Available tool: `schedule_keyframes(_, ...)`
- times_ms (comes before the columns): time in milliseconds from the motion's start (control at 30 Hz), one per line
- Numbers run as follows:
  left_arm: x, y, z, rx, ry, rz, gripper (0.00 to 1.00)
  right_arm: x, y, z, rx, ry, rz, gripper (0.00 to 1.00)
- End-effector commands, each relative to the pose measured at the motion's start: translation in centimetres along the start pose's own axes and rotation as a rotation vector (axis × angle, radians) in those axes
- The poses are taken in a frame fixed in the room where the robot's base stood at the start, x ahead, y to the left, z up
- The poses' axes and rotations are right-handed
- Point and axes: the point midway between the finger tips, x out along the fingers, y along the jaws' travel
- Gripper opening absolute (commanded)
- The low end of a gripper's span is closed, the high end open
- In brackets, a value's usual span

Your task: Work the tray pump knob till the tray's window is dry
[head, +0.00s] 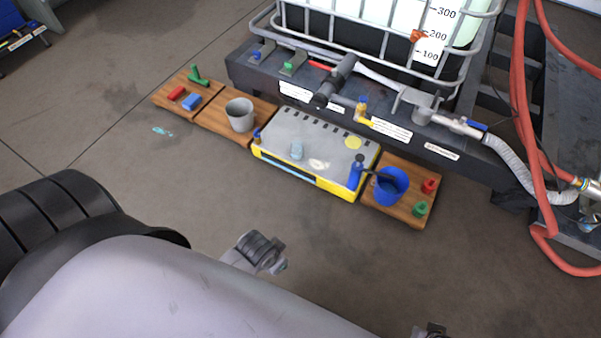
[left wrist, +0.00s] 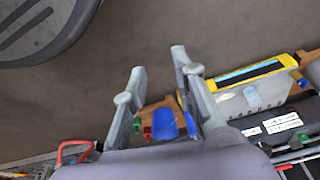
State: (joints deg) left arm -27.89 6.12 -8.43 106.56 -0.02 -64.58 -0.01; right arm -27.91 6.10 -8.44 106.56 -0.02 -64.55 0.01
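The tray (head: 300,130) is low and grey-topped with yellow sides. Its front window (head: 287,168) is a dark strip with light blue along part of it. A blue pump with a black top (head: 356,172) stands at its front right corner, beside a blue bucket (head: 393,184). In the left wrist view my left gripper (left wrist: 158,60) is open and empty, with the bucket (left wrist: 164,124) below its fingers and the tray (left wrist: 250,85) to the right. A grey gripper part shows in the head view, clear of the tray. My right gripper cannot be made out.
A wooden board (head: 408,215) under the bucket holds red and green pieces. Another board (head: 222,127) carries a grey cup (head: 240,114). A black pallet with a caged tank (head: 390,30) stands behind. Red hoses (head: 519,110) hang at right. The floor in front is clear.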

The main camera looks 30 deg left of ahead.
Motion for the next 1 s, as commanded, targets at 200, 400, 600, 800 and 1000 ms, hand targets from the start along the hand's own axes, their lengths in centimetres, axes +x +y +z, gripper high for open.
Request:
schedule_keyframes(200, 0.01, 0.02, 0.01, 0.0, 0.0, 0.0, 0.09, 0.02, -0.03, 0.02, 0.0, 0.0, 0.0, 0.0)
schedule_keyframes(400, 0.02, 0.02, 0.01, 0.0, 0.0, 0.0, 0.0, 0.02, -0.03, 0.02, 0.0, 0.0, -0.001, 0.0)
schedule_keyframes(600, 0.02, 0.01, 0.0, 0.0, 0.0, 0.0, 0.0, 0.02, -0.02, 0.03, 0.0, -0.001, -0.001, 0.0)
schedule_keyframes(800, 0.02, 0.0, 0.0, 0.0, 0.0, 0.0, 0.0, 0.02, -0.01, 0.03, 0.0, -0.001, 0.0, 0.0)
schedule_keyframes(1000, 0.01, 0.0, -0.01, -0.001, 0.001, 0.0, 0.0, 0.02, 0.0, 0.02, 0.001, -0.001, 0.0, 0.0)
